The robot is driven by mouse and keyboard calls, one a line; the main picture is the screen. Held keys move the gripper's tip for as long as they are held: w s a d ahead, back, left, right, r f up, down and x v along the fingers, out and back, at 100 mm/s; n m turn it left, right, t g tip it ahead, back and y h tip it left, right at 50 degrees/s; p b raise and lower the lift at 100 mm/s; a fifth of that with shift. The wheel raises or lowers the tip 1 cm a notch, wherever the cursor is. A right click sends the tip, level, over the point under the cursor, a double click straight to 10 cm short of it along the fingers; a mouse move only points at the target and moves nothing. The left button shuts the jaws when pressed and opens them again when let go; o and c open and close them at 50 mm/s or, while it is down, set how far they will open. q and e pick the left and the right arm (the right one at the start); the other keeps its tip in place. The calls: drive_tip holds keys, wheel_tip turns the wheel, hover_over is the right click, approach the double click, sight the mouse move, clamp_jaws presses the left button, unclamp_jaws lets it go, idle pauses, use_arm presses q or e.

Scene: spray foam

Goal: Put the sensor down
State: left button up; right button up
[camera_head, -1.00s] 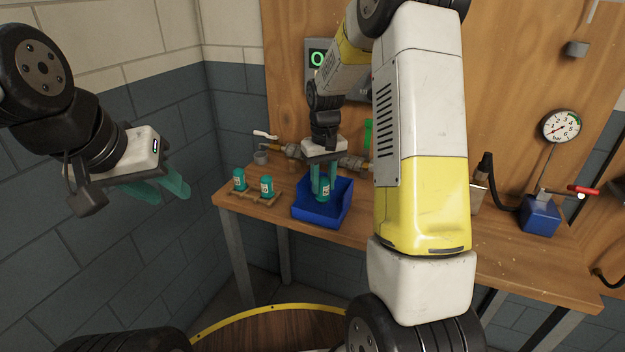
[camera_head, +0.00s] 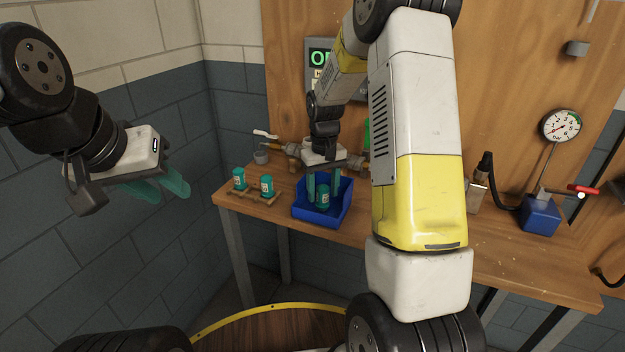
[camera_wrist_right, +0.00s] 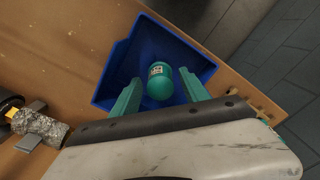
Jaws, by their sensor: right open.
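A teal sensor (camera_head: 322,196) with a pale label stands in the blue bin (camera_head: 336,217) on the workbench. It also shows in the right wrist view (camera_wrist_right: 160,82), inside the bin and between my fingers. My right gripper (camera_head: 324,186) is open above the bin, its teal fingers on either side of the sensor. In the right wrist view there are gaps between the sensor and the fingers. My left gripper (camera_head: 172,184) hangs in the air at the left, away from the bench, with its teal fingers apart and empty.
Two more teal sensors (camera_head: 239,179) (camera_head: 267,186) stand in a wooden holder (camera_head: 249,194) left of the bin. A pipe with a valve (camera_head: 291,149) runs behind. A pressure gauge (camera_head: 562,126) on a blue block (camera_head: 541,214) stands at the right. My right arm hides the bench middle.

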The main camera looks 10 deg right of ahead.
wheel_tip(320, 180, up, 12)
drive_tip(key=s+r+t+y, duration=0.1)
drive_tip(key=s+r+t, duration=0.2)
drive_tip(key=s+r, duration=0.65)
drive_tip(key=s+a+m+t+y, duration=0.1)
drive_tip(key=s+a+t, duration=0.1)
drive_tip(key=s, duration=1.3)
drive_tip(key=shift+s+a+r+m+t, duration=0.15)
drive_tip(key=shift+a+m+t, duration=0.15)
drive_tip(key=shift+t, duration=0.3)
